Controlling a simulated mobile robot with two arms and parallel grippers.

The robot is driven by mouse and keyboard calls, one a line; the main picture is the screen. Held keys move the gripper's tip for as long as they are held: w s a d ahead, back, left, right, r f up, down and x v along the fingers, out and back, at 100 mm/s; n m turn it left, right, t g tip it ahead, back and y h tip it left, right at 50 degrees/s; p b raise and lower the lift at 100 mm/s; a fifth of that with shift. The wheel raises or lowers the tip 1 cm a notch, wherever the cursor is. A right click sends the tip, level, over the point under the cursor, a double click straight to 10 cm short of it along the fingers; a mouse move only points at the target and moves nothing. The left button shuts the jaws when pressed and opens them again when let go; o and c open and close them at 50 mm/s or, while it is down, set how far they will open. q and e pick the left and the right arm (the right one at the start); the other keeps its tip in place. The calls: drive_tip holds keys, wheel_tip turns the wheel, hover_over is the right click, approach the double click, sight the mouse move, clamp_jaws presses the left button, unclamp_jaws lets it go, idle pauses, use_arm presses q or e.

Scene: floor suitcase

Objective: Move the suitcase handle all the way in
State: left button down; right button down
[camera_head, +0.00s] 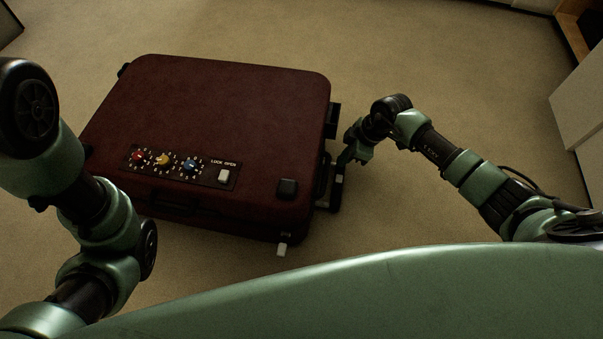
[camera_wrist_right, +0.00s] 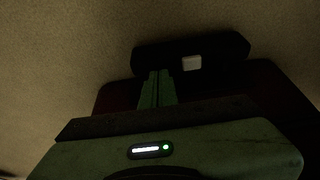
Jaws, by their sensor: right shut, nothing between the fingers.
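The dark red suitcase (camera_head: 215,110) lies flat on the carpet in the head view. Its dark handle (camera_head: 336,190) sticks out a little from the right side. In the right wrist view the handle (camera_wrist_right: 220,50) is a black bar with a pale button, in front of the dark red case. My right gripper (camera_head: 346,156) is at the handle's outer side, its fingers shut with nothing between them. The green fingertips (camera_wrist_right: 157,76) overlap the bar's near edge in the wrist view; I cannot tell whether they touch it. My left gripper is out of view.
The suitcase top has a panel with colored dials (camera_head: 163,160) and a white lock switch (camera_head: 224,176). A small white tab (camera_head: 282,249) hangs at the front edge. Carpet is free behind and right of the case. White furniture (camera_head: 580,105) stands at the far right.

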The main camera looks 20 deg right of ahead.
drive_tip(key=shift+f, duration=0.45)
idle(0.6)
drive_tip(key=shift+w+a, duration=0.15)
drive_tip(key=shift+a, duration=0.25)
drive_tip(key=shift+w+a+p, duration=0.2)
drive_tip(key=shift+a+p, duration=0.1)
drive_tip(key=shift+a, duration=0.1)
